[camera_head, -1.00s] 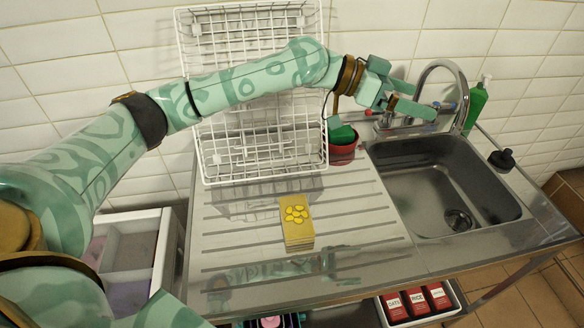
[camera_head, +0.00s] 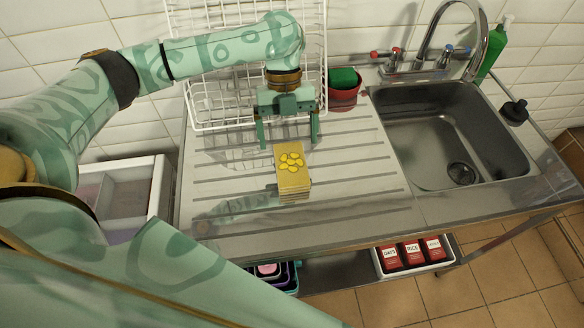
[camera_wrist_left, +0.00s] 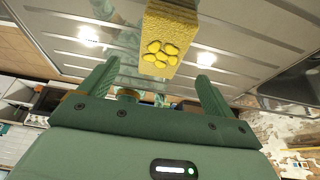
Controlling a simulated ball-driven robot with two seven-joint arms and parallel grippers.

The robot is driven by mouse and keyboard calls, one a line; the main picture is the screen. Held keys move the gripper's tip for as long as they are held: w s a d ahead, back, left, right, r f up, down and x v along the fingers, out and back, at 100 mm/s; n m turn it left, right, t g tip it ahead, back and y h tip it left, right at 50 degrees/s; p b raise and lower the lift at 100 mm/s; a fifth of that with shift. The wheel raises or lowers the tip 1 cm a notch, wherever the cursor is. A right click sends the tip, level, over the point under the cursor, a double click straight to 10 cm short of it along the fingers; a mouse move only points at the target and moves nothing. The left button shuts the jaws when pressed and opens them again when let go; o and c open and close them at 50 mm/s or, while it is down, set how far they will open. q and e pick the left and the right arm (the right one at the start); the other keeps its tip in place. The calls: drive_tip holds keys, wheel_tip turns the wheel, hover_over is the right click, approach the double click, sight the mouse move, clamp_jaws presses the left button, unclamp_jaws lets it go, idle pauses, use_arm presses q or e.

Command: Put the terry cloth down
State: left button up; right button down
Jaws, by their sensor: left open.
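The terry cloth (camera_head: 292,172) is a folded, thick yellow block with a bright yellow oval pattern on top. It lies on the ribbed steel draining board (camera_head: 345,200). My left gripper (camera_head: 288,142) points down at the far end of the cloth, with its fingers apart, one to each side. In the left wrist view, the cloth (camera_wrist_left: 170,25) shows ahead of and between the open fingers, with nothing gripped. I cannot tell the exact gap between fingers and cloth. My right gripper is not in view.
A white wire rack (camera_head: 222,100) stands behind the gripper against the tiled wall. The sink (camera_head: 432,130) and tap (camera_head: 432,45) are further right. The board right of the cloth is clear.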

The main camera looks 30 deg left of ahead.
sight(291, 162)
use_arm(q)
drive_tip(key=x, duration=0.3)
drive_tip(key=shift+b, duration=0.3)
drive_tip(key=x, duration=0.1)
drive_tip(key=b+x, duration=0.1)
drive_tip(key=x, duration=0.1)
drive_tip(key=b+x, duration=0.1)
drive_tip(key=x, duration=0.1)
drive_tip(key=shift+w+f, duration=0.15)
drive_tip(key=shift+w, duration=0.15)
drive_tip(key=c, duration=1)
